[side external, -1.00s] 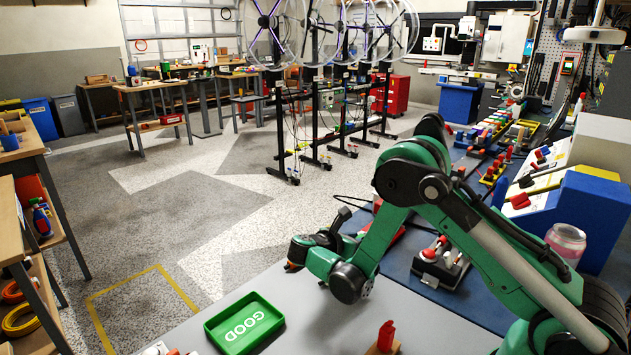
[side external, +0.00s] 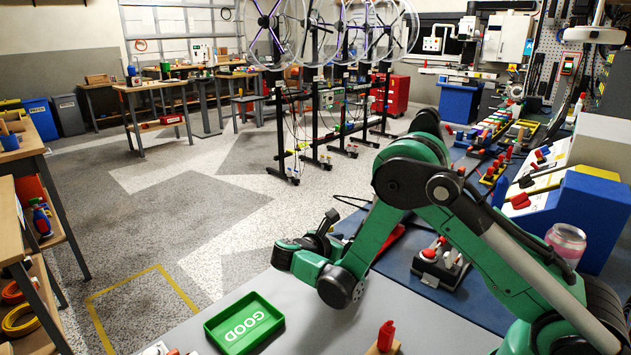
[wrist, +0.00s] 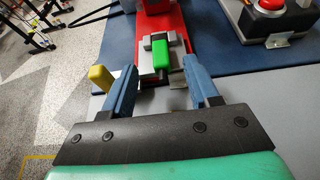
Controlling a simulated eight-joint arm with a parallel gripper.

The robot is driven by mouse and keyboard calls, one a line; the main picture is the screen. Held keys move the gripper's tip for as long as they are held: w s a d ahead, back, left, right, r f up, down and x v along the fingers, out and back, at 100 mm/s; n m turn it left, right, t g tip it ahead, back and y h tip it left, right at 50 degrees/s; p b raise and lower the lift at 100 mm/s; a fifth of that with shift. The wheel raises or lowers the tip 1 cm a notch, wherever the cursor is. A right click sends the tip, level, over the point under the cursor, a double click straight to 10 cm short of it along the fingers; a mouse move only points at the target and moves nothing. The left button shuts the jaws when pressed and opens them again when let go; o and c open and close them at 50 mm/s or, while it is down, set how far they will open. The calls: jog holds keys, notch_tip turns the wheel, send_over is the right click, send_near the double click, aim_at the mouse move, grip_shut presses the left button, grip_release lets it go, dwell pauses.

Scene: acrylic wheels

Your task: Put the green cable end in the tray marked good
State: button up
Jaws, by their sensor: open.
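The green cable end (wrist: 162,53) shows in the wrist view, seated at a small grey holder (wrist: 147,62) on a red base. It lies ahead of and between my fingers, apart from both. My gripper (wrist: 163,82) is open and empty, with blue fingers on either side. In the side external view my gripper (side external: 308,247) is at the far edge of the grey table; there the cable end is hidden or too small to tell. The green tray marked GOOD (side external: 244,323) lies at the front edge, and it looks empty.
A yellow piece (wrist: 100,77) shows beside my left finger in the wrist view. A box with a red button (side external: 440,263) stands on the blue mat to the right. A red piece on a wooden block (side external: 385,338) stands right of the tray. Grey table between is clear.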

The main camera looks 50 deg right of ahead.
jog(key=shift+v, duration=1)
jog(key=s+a+r+m+t+y, duration=0.6)
jog(key=a+r+m+y, duration=0.3)
jog(key=m, duration=0.7)
jog(key=s+y, duration=0.1)
jog(key=y, duration=0.2)
jog(key=shift+s+r+m+t+y, duration=0.3)
jog(key=shift+s+r+y, duration=0.05)
jog(key=shift+r+y, duration=0.05)
jog(key=shift+o, duration=0.5)
jog(key=shift+s+a+r+m+t+y, duration=0.1)
jog(key=shift+s+a+m+t+y, duration=0.2)
jog(key=shift+a+m, duration=0.3)
jog(key=shift+d, duration=0.1)
